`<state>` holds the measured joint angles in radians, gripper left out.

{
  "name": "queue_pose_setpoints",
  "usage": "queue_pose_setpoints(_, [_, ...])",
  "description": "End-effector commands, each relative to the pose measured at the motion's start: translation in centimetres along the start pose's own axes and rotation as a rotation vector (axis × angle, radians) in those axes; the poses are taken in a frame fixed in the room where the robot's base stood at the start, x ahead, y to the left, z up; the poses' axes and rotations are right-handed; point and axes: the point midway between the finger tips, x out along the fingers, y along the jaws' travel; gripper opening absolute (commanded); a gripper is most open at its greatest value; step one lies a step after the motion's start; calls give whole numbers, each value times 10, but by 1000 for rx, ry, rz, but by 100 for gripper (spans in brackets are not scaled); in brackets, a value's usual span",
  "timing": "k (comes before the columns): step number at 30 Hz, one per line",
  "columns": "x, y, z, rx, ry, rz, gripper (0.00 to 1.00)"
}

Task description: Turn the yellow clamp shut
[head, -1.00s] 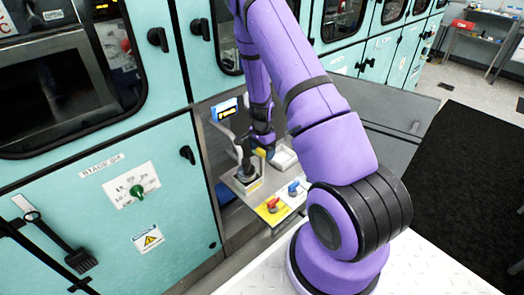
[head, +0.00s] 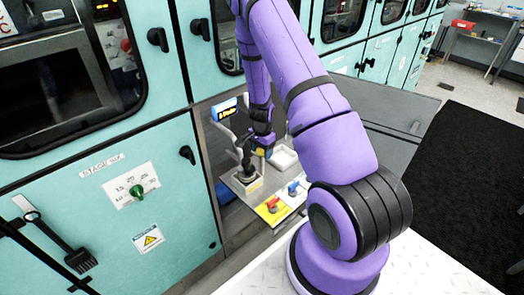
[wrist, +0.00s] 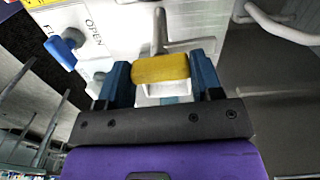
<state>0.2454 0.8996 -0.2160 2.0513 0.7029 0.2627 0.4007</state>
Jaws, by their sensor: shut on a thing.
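The yellow clamp (wrist: 160,68) is a rounded yellow bar between the two blue fingers of my gripper (wrist: 162,76) in the wrist view. The fingers press on its two ends, and a white part shows just under it. In the head view my gripper (head: 263,144) is low over the small bench, and only a bit of yellow shows at its tip. The clamp's base is mostly hidden by my gripper.
A blue lever (head: 293,187) and a red lever (head: 272,204) stand on the near part of the bench. A dark upright handle (head: 245,157) is left of my gripper. A white tray (head: 284,158) is to its right. Teal cabinets (head: 100,190) line the left.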

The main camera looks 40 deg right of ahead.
Motion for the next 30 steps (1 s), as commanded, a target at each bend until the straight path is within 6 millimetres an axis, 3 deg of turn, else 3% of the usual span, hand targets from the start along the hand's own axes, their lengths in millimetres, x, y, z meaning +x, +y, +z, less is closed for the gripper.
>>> queue_pose_setpoints(30, [0, 0, -1, -904, 1, -1, 36])
